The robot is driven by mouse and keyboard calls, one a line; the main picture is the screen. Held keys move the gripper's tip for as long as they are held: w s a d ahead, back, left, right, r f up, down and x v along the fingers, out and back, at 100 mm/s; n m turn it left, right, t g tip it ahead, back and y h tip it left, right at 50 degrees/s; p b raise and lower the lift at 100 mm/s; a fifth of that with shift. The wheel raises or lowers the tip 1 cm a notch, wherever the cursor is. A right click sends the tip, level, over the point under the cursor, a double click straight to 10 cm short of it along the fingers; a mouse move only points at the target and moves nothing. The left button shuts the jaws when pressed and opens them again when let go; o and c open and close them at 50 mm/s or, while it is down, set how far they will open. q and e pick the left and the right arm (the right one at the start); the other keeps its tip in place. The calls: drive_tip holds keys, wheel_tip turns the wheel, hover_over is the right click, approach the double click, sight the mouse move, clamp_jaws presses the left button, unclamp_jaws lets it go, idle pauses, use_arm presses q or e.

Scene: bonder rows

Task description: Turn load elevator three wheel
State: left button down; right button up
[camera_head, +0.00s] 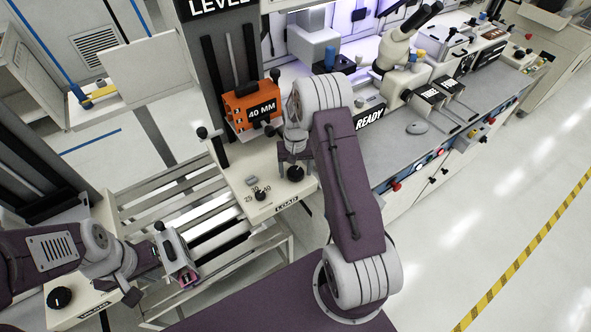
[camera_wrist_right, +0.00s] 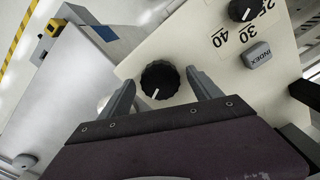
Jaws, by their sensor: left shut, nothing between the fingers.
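A black ribbed wheel with a white pointer line (camera_head: 296,173) sits on the cream panel marked LOAD (camera_head: 238,182). In the right wrist view the wheel (camera_wrist_right: 160,80) is seen face-on, its pointer aimed toward the lower left. My right gripper (camera_head: 289,155) is above the panel beside the wheel. In the right wrist view its two fingers (camera_wrist_right: 163,88) are apart, one on each side of the wheel; I cannot tell whether they touch it. My left gripper (camera_head: 187,277) is shut and empty at lower left, away from the wheel. No elevator number is readable.
A smaller selector knob (camera_head: 260,195) and an INDEX button (camera_wrist_right: 258,55) share the panel. An orange 40 MM box (camera_head: 252,106) stands behind. A lever (camera_head: 216,148) rises at the panel's left. Another black wheel (camera_head: 60,297) is at far left. A microscope bench (camera_head: 425,130) stands right.

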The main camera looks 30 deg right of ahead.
sight(294, 172)
drive_tip(key=shift+r, duration=0.1)
wheel_tip(294, 172, up, 9)
drive_tip(key=shift+b, duration=0.35)
idle(0.3)
drive_tip(key=s+a+r+n+t, duration=0.1)
drive_tip(key=s+a+r+n, duration=0.15)
drive_tip(key=a+r, duration=0.4)
drive_tip(key=s+a+f+n, duration=0.1)
drive_tip(key=s+a+f, duration=0.1)
drive_tip(key=s, duration=0.5)
drive_tip(key=s+a+f+n, duration=0.1)
drive_tip(key=s+a+f, duration=0.1)
drive_tip(key=s, duration=0.6)
drive_tip(key=shift+s+a+f, duration=0.2)
drive_tip(key=shift+a, duration=0.05)
